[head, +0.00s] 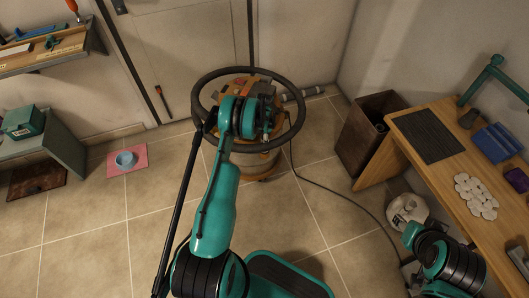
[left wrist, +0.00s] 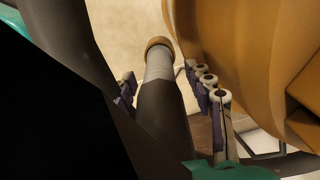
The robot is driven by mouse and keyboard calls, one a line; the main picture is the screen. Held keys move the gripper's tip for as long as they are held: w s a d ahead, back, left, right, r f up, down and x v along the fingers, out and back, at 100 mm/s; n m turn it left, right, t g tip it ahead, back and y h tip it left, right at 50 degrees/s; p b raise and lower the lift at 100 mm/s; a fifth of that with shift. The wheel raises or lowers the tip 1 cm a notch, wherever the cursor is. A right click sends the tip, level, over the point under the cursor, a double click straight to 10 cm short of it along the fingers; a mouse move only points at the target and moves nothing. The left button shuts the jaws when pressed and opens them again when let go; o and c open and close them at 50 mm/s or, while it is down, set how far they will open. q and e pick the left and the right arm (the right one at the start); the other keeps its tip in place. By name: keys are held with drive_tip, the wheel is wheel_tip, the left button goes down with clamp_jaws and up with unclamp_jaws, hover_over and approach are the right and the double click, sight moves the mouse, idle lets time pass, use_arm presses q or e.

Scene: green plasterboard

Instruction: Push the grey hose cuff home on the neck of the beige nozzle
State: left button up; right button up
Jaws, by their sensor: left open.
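The grey hose cuff (left wrist: 160,66) shows in the left wrist view, with a brown ring at its far end and a dark hose section (left wrist: 163,115) on its near side. In the head view a grey tube end (head: 304,92) sticks out right of the orange vacuum (head: 262,162); the black hose (head: 297,120) loops over its top. My left gripper (left wrist: 160,76) is open, one finger on each side of the cuff; contact is not visible. In the head view my left arm hides the fingers. I cannot make out a beige nozzle for certain. My right gripper is out of view.
A workbench (head: 432,178) stands at the right with a dark bin (head: 362,140) beside it. A round white device (head: 406,211) is on the floor. A thin cable crosses the tiles. The left floor is mostly clear.

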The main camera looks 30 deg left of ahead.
use_arm(q)
drive_tip(key=shift+r, duration=0.1)
drive_tip(key=shift+c, duration=0.3)
clamp_jaws()
